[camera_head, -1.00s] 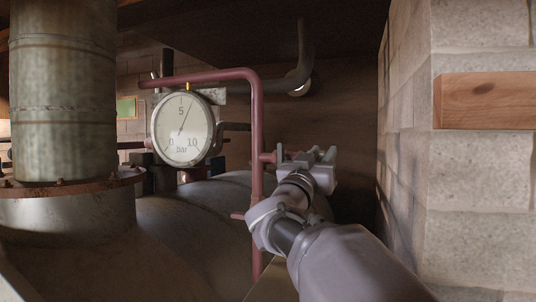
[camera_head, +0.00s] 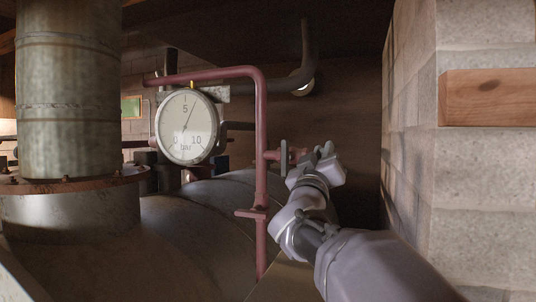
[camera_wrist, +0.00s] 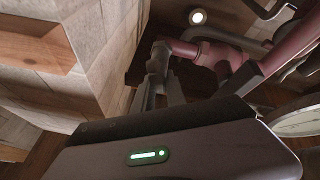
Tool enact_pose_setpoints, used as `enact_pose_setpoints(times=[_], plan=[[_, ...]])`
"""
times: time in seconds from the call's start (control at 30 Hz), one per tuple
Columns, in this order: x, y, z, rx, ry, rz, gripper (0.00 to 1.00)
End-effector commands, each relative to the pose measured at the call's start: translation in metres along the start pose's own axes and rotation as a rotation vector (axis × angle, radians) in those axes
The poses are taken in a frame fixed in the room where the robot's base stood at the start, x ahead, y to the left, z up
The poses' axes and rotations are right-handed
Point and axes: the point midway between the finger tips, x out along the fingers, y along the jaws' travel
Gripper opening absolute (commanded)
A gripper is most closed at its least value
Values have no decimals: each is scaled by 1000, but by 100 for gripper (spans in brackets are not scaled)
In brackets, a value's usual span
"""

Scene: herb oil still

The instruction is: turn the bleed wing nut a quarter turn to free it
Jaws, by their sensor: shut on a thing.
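The bleed wing nut (camera_wrist: 158,58) is a small grey piece on the end of a short red side branch, at the upper centre of the wrist view. My gripper (camera_wrist: 160,88) is shut on it, with one finger on each side. In the head view, my gripper (camera_head: 312,156) is to the right of the red upright pipe (camera_head: 261,150). A grey upright piece (camera_head: 284,157) shows at the branch end. My fingers partly cover the nut, so its exact angle is hard to tell.
A round pressure gauge (camera_head: 186,126) reads a little above 5 bar. A block wall (camera_head: 480,185) with a wooden beam (camera_head: 488,98) stands close on the right. A large metal column (camera_head: 68,95) is on the left, with a rounded vessel (camera_head: 185,225) below.

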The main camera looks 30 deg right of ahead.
Motion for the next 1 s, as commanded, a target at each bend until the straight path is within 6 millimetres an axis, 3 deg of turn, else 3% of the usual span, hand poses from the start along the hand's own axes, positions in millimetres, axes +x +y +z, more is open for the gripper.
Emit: enact_pose_setpoints(times=[1.0], plan=[[-4, -12, 5, -851, 179, -351, 0]])
